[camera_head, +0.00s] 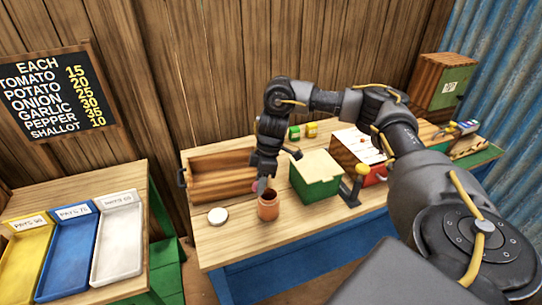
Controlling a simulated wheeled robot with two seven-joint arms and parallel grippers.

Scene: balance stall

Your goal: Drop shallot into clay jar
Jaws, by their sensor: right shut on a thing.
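The clay jar (268,209) is a small orange-brown pot standing on the wooden table, near its front edge. My right gripper (260,184) points down at the jar's mouth, just above its rim or slightly behind it. It is shut on a small pinkish thing, likely the shallot (256,186), mostly hidden by the fingers. I cannot tell whether the shallot touches the rim. My left gripper is not in view.
A wooden crate (222,187) stands behind left of the jar and a white round lid (217,216) lies to its left. A green box (316,188) stands to its right. Yellow, blue and white trays (119,262) sit on the left table.

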